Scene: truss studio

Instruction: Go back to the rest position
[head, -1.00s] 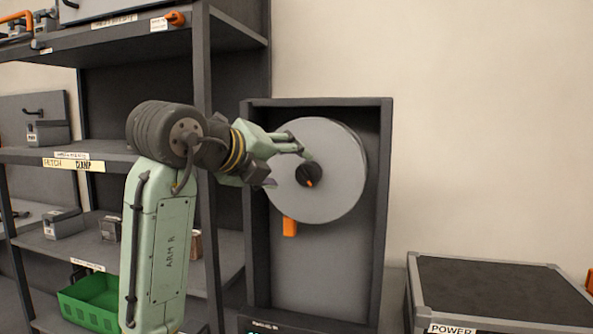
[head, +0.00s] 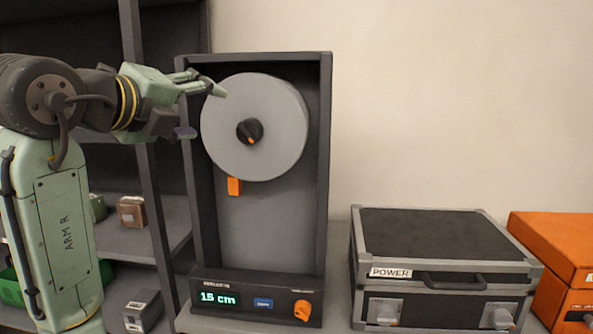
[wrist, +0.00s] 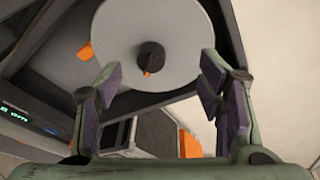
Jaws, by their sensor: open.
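My gripper (head: 205,108) is open and empty at the left front of a dark upright cabinet that holds a large grey disc (head: 280,98). The disc has a black knob (head: 250,131) with an orange mark at its centre. In the wrist view the two fingers (wrist: 160,95) are spread apart with nothing between them. The disc (wrist: 185,35) and its knob (wrist: 150,57) show beyond the fingertips. My arm comes in from the left and hides part of the shelving. I cannot tell the exact gap between fingers and disc.
The cabinet's base has a display reading "15 cm" (head: 218,299), a blue button (head: 263,303) and an orange knob (head: 302,310). A grey case marked POWER (head: 445,240) and an orange case (head: 560,245) stand to the right. Metal shelving (head: 135,90) stands behind my arm. The wall area above the cases is clear.

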